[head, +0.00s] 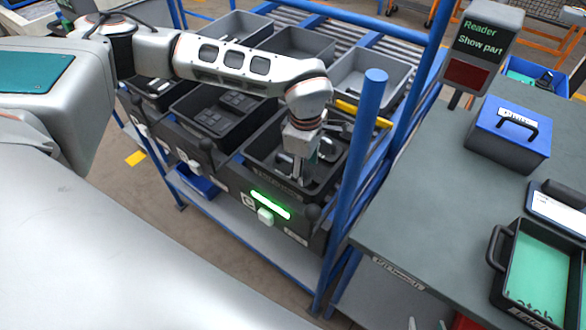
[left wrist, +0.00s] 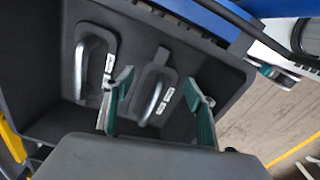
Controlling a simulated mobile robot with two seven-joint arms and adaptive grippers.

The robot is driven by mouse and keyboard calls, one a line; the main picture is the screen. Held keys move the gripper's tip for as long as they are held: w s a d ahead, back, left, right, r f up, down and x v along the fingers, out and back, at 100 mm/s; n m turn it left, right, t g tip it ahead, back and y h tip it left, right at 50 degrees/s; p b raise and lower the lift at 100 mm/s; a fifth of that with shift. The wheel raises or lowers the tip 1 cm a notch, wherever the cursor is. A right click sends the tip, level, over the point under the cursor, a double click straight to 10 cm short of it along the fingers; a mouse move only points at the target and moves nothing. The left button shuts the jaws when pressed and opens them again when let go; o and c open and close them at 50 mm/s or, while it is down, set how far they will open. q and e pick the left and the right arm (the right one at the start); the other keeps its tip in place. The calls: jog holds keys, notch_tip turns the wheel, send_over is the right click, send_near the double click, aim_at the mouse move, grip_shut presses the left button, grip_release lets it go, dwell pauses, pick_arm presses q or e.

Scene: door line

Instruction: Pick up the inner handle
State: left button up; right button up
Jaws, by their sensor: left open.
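In the left wrist view two handle parts lie in a dark bin (left wrist: 225,75). Each is a curved silver grip on a dark plate with small white labels, too small to read. One handle (left wrist: 82,68) is at the left; the other handle (left wrist: 154,98) is nearer the middle. I cannot tell from the labels which is the inner one. My left gripper (left wrist: 158,112) is open, its green-padded fingers at either side of the middle handle, with no visible grip. In the head view my left gripper (head: 299,172) points down into the bin, partly hiding the parts. My right gripper is not in view.
The bin stands in a blue-framed rack with several other bins, one holding dark parts (head: 222,112). A blue post (head: 352,180) rises beside it. At right, a grey table (head: 420,215) carries a reader (head: 484,45), a blue-lidded box (head: 508,135) and a green-lined tray (head: 540,275).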

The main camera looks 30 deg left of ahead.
pick_arm(q)
jog(key=shift+f, duration=0.7)
jog(key=shift+c, duration=0.5)
jog(key=c, duration=0.8)
jog(key=shift+r, duration=0.15)
